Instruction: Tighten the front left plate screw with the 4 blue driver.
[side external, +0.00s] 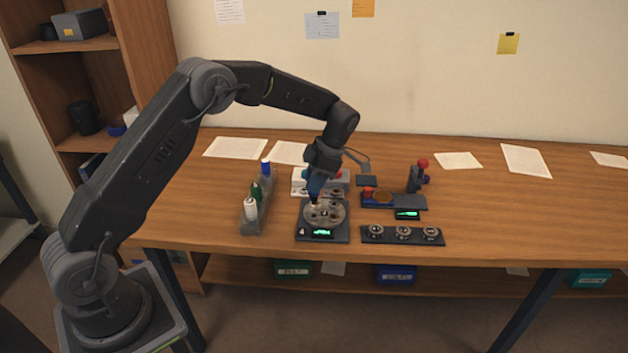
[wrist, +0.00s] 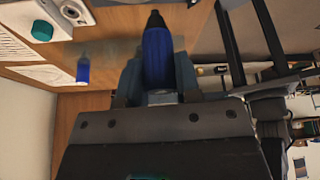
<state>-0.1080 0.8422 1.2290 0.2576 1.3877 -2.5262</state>
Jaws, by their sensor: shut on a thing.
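My gripper (side external: 318,186) is shut on a blue driver, held over the left part of the round grey plate (side external: 338,213). In the wrist view the blue driver (wrist: 157,52) stands between the fingers, its dark end pointing away from my gripper. The plate sits on a dark base with a lit green display (side external: 321,232) and a 4 beside it. Several small dark spots show on the plate. The front left screw is too small to tell apart, and I cannot tell whether the driver's tip touches it.
A grey rack (side external: 252,220) left of the plate holds drivers with white, green and blue handles. A dark strip with several round parts (side external: 403,240) lies at the front right. A stand with a red knob (side external: 423,163) is behind it. The table's right side is mostly clear.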

